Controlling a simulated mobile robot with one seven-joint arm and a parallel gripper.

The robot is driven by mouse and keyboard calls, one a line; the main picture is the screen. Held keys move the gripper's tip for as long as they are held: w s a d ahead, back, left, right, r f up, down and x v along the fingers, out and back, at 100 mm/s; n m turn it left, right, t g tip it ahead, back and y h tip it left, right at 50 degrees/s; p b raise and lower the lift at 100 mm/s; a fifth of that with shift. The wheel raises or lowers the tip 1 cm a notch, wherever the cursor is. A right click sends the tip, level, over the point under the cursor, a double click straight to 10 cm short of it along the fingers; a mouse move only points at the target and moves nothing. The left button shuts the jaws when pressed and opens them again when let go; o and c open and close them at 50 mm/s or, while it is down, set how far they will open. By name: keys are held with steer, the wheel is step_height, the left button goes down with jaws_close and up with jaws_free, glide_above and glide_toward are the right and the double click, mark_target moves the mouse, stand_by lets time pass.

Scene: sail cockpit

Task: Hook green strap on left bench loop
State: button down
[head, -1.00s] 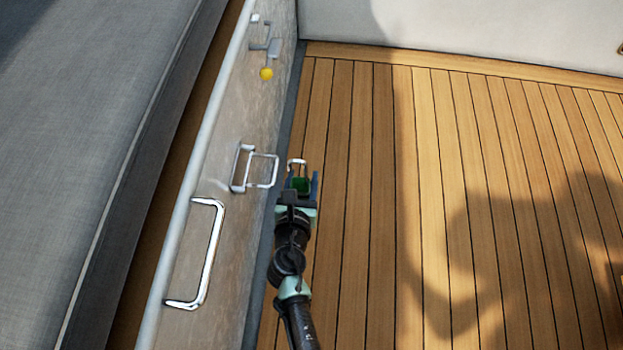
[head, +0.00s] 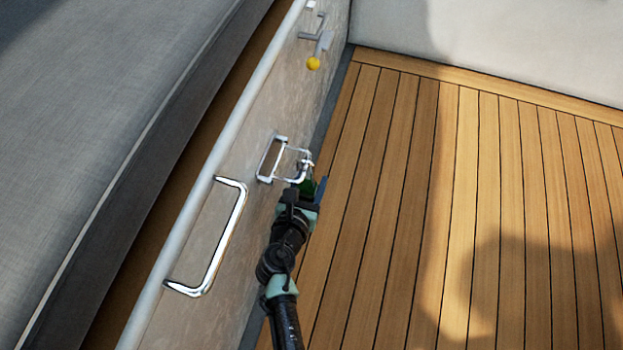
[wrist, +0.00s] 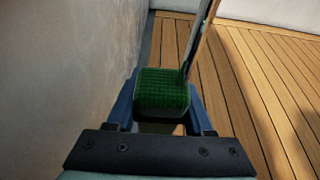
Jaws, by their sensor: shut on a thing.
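The metal bench loop (head: 268,159) stands out from the left bench's side panel in the head view. My gripper (head: 311,189) is shut on the green strap (head: 307,185), just at the loop's outer right end. The strap's small metal hook (head: 309,163) points up from the strap and overlaps the loop's outer bar in the head view. I cannot tell whether it is hooked around the bar or only beside it. In the wrist view the green strap (wrist: 163,88) sits between the blue fingers, and a metal bar (wrist: 199,35) rises at its right edge.
A larger metal handle (head: 222,245) is on the bench panel nearer me. The bench panel (wrist: 75,75) is close on the left in the wrist view. The wooden deck (head: 470,200) to the right is clear.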

steer(key=shift+f, duration=0.25)
steer(key=shift+c, duration=1.4)
jaws_free()
steer(key=shift+o, duration=0.4)
steer(key=shift+f, duration=0.1)
steer(key=p+v, duration=0.6)
steer(key=v, duration=0.7)
steer(key=shift+p, duration=0.35)
